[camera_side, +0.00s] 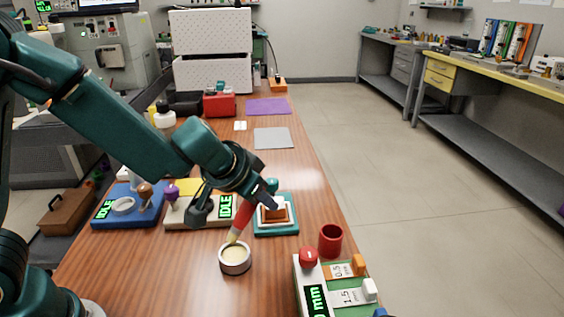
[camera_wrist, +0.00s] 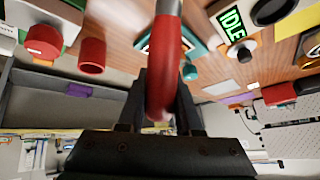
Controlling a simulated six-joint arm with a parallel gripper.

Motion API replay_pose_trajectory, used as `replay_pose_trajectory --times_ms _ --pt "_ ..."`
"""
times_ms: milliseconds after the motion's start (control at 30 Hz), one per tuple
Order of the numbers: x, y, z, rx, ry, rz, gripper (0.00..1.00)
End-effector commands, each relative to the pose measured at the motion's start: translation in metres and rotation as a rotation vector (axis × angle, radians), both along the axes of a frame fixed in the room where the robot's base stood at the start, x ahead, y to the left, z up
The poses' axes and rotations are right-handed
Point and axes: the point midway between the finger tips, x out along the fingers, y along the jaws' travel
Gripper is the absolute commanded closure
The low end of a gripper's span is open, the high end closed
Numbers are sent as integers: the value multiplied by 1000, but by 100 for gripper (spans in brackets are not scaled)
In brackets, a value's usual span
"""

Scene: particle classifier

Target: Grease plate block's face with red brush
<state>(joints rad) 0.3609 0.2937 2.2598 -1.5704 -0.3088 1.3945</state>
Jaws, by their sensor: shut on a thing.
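My gripper (camera_side: 256,196) is shut on the red brush (camera_side: 242,217), whose handle (camera_wrist: 170,60) rises between the dark fingers (camera_wrist: 160,108) in the wrist view. The brush tilts, with its pale bristle end pointing down at the back rim of a round grey pot (camera_side: 235,268) of cream-coloured grease. I cannot tell whether the bristles touch the grease. The plate block (camera_side: 289,228), a teal base with a white-edged brown square on top, sits just right of the pot. My gripper partly covers it from above.
A red cup (camera_side: 331,241) and a thickness station with a red knob (camera_side: 308,257) stand at the right front. An IDLE-display station (camera_side: 190,219) and a blue station (camera_side: 128,210) are at left. Grey (camera_side: 272,138) and purple (camera_side: 267,106) mats lie further back.

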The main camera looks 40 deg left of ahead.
Motion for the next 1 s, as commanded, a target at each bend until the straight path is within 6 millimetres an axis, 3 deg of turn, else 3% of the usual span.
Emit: replay_pose_trajectory --times_ms 433,1000 --pt "0 -1 34 -3 -4 0 100" --pt "-1 0 37 -3 3 -2 100"
